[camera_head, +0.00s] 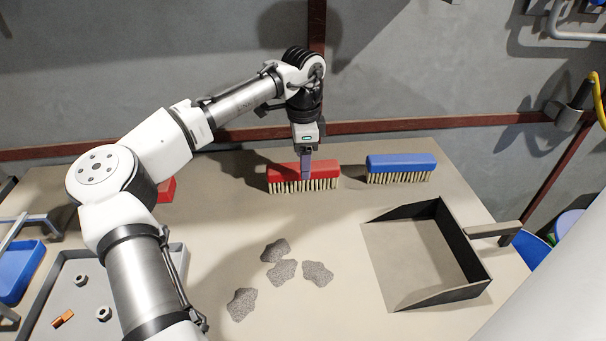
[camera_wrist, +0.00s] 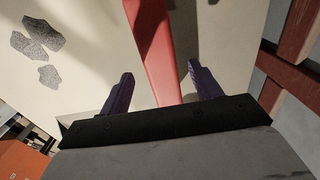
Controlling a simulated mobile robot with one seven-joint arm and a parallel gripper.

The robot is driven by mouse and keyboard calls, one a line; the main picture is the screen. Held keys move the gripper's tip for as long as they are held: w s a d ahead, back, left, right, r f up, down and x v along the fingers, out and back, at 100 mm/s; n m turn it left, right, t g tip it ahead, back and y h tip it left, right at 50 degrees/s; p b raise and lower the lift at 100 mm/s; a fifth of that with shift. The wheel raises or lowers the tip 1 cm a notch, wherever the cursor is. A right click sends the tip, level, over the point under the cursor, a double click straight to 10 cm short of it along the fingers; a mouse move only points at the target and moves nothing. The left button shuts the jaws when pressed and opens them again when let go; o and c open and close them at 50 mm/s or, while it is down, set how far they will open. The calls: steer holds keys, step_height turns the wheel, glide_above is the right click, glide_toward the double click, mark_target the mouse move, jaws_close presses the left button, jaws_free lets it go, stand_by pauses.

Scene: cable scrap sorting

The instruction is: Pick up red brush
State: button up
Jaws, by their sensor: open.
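The red brush (camera_head: 284,177) lies on the table toward the back, with a red block body and pale bristles along its front side. In the wrist view the red brush (camera_wrist: 157,60) runs up between the two fingers. My gripper (camera_head: 306,174) points down at the middle of the brush in the head view. In the wrist view my gripper (camera_wrist: 160,85) is open, one dark finger on each side of the brush, with gaps visible on both sides. I cannot tell how far the fingertips reach down beside it.
A blue brush (camera_head: 401,166) lies to the right of the red one. A dustpan (camera_head: 425,250) sits at front right. Several grey scrap pieces (camera_head: 283,270) lie mid-table. A grey tray (camera_head: 75,262) holds nuts at left. A wall (camera_head: 230,75) rises behind the table.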

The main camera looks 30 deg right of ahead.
steer(key=shift+f, duration=1.45)
steer(key=c, duration=1.1)
steer(key=shift+r, duration=0.1)
steer(key=shift+c, duration=0.3)
step_height(320, 180, up, 10)
steer(key=shift+f, duration=0.1)
steer(key=o, duration=0.4)
steer(key=shift+c, duration=1.2)
